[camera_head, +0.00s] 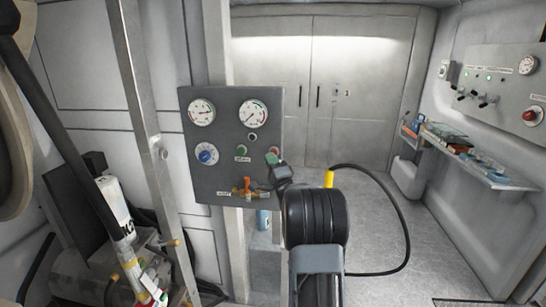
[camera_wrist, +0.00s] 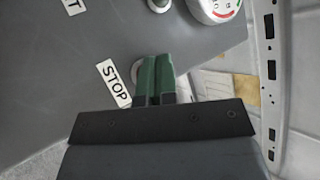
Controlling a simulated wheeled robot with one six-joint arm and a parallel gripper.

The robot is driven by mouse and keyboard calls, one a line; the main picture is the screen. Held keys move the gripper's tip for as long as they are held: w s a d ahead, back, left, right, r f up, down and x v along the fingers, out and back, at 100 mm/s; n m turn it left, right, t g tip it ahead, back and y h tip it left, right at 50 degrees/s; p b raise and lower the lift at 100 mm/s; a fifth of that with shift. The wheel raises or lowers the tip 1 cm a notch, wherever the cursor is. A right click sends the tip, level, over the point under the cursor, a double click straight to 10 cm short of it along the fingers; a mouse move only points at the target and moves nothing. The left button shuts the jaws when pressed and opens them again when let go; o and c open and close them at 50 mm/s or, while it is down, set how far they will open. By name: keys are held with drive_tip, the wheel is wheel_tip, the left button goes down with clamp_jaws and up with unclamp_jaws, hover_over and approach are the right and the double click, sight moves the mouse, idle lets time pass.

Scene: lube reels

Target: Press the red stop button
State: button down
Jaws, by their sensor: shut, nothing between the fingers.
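A dark grey control panel (camera_head: 230,125) stands left of centre in the head view, and its face also shows in the wrist view (camera_wrist: 50,100). My gripper (camera_head: 271,158) is at the panel's right side, with its green fingers shut together and empty. In the wrist view the fingertips (camera_wrist: 157,62) lie right beside the STOP label (camera_wrist: 114,84). The stop button is mostly hidden behind the fingers; only a pale rim (camera_wrist: 137,72) shows at their left. I cannot tell whether the fingertips touch the button.
The panel carries two gauges (camera_head: 201,112), a blue dial (camera_head: 207,153), a green button (camera_head: 242,150) and an orange-handled valve (camera_head: 247,186). A metal post (camera_head: 143,100) stands left. A shelf (camera_head: 470,160) and another panel (camera_head: 505,85) are on the right wall.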

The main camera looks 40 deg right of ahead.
drive_tip(key=shift+s+a, duration=0.1)
drive_tip(key=shift+a, duration=0.05)
drive_tip(key=shift+s+a+b, duration=1.15)
drive_tip(key=shift+s+a, duration=0.55)
drive_tip(key=shift+s, duration=0.15)
